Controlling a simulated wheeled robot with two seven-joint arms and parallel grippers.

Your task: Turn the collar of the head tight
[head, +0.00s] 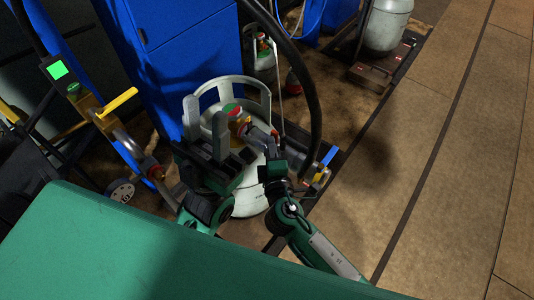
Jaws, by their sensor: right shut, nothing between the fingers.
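A pale gas cylinder (247,203) stands upright in front of the blue cabinet, with an open guard ring (241,84) around its top. Inside the ring is a fitting with red, green and yellow parts (237,116), which I take to be the head at the valve; its collar cannot be told apart clearly. My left gripper (206,124) is open, its two grey fingers standing apart at the left of the fitting, partly covering the ring. My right gripper (262,140) is shut and empty at the right of the fitting. Whether either gripper touches it cannot be told.
A blue cabinet (180,60) stands behind. A thick black hose (305,75) arches down at the right. A yellow-handled fitting (118,103) and a green-lit display (57,70) are at the left. Another cylinder (387,25) stands far back. The floor at the right is clear.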

